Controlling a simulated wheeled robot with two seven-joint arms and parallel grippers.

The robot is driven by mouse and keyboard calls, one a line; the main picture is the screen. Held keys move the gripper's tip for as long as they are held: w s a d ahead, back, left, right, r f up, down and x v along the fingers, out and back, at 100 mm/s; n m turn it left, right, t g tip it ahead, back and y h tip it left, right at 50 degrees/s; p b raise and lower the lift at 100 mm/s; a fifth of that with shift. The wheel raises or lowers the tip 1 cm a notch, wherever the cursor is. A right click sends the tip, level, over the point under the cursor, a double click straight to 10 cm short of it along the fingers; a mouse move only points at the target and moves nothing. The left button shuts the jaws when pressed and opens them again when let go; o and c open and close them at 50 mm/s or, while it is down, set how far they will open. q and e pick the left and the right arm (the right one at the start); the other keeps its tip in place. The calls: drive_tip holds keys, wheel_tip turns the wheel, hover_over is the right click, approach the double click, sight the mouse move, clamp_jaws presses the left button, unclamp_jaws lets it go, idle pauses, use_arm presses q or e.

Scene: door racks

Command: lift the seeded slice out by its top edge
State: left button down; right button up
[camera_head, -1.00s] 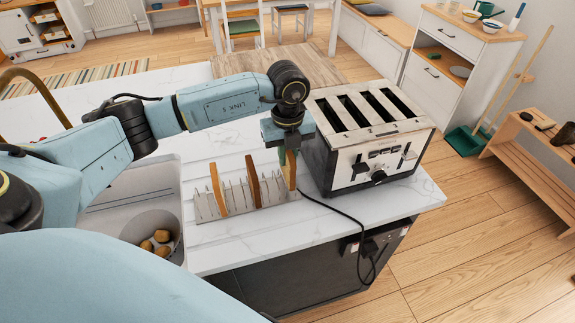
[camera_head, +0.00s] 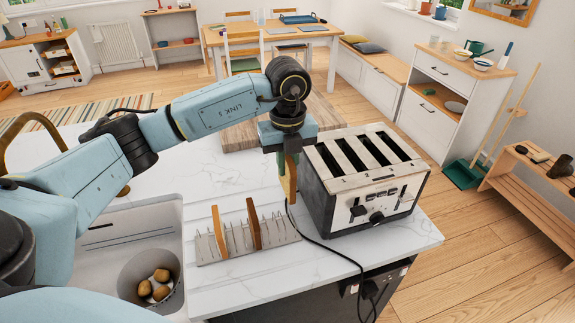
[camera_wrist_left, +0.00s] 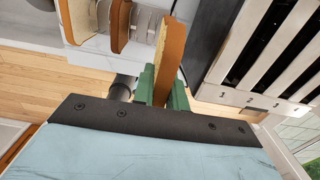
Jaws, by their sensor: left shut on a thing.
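My left gripper (camera_head: 287,158) is shut on the upper part of a bread slice (camera_head: 290,188) and holds it upright, clear above the right end of the toast rack (camera_head: 240,249). In the left wrist view the green fingers (camera_wrist_left: 161,92) pinch this slice (camera_wrist_left: 172,52); it has a brown crust edge and a paler face. I cannot make out seeds clearly. A tan slice (camera_head: 219,232) and a darker brown slice (camera_head: 254,226) stand in the rack. The rack's right slots are empty. My right gripper is not in view.
A four-slot toaster (camera_head: 358,182) stands close to the right of the held slice, its black cord (camera_head: 325,248) running over the counter's front edge. A sink (camera_head: 112,232) holding a pot of potatoes (camera_head: 152,283) is at left.

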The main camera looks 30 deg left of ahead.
use_arm(q)
drive_tip(key=shift+r+p, duration=1.45)
drive_tip(key=shift+r, duration=0.85)
